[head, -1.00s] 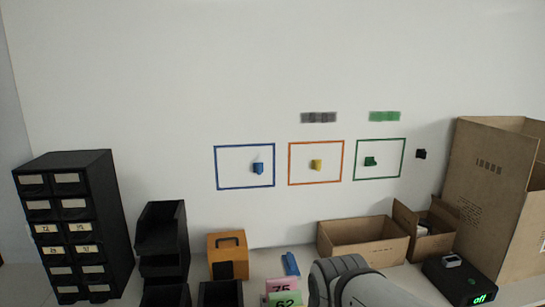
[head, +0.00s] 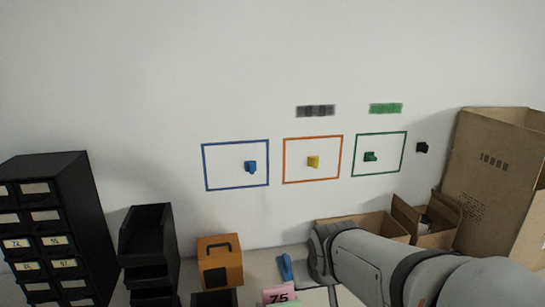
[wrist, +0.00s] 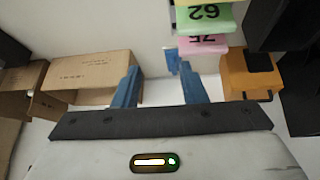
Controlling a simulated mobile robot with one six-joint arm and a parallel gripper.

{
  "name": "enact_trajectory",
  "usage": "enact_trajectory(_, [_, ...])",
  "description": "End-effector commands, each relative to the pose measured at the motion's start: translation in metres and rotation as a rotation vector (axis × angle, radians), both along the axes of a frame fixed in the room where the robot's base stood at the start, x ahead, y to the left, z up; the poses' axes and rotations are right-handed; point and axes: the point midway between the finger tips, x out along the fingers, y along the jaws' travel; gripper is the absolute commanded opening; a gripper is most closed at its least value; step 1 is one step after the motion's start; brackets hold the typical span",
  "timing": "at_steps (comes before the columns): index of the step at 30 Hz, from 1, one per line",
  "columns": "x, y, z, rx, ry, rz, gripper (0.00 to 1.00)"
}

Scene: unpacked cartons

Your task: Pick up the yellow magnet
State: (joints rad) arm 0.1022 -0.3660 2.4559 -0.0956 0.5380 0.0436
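The yellow magnet (head: 313,162) is on the white wall, inside the orange-outlined rectangle (head: 285,162). It does not show in the wrist view. My gripper (wrist: 158,72) shows in the wrist view with its two blue fingers spread apart and nothing between them. It is over the table area, away from the magnet.
A blue magnet (head: 251,167) and a green magnet (head: 370,156) sit in neighbouring outlines, and a black one (head: 422,147) is further right. Below stand an orange box (head: 219,263), black bins (head: 147,240), a drawer cabinet (head: 50,215) and cartons (head: 495,170).

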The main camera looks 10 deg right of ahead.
Motion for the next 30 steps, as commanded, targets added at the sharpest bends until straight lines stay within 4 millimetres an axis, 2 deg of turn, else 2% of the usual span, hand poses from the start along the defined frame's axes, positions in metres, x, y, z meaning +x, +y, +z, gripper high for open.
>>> enact_trajectory(1, [0.026, -0.014, 0.016, -0.019, -0.072, -0.017, 0.38])
enact_trajectory(6, [0.106, -0.053, 0.055, -0.067, -0.359, -0.033, 0.38])
enact_trajectory(9, [0.145, -0.070, 0.079, -0.069, -0.525, -0.015, 0.38])
enact_trajectory(12, [0.175, -0.085, 0.101, -0.063, -0.679, 0.011, 0.38])
enact_trajectory(15, [0.196, -0.095, 0.117, -0.046, -0.807, 0.043, 0.38])
enact_trajectory(20, [0.211, -0.104, 0.135, -0.013, -0.947, 0.086, 0.38])
enact_trajectory(26, [0.222, -0.105, 0.142, 0.007, -1.007, 0.108, 0.38])
enact_trajectory(30, [0.236, -0.104, 0.142, 0.007, -1.008, 0.111, 0.38])
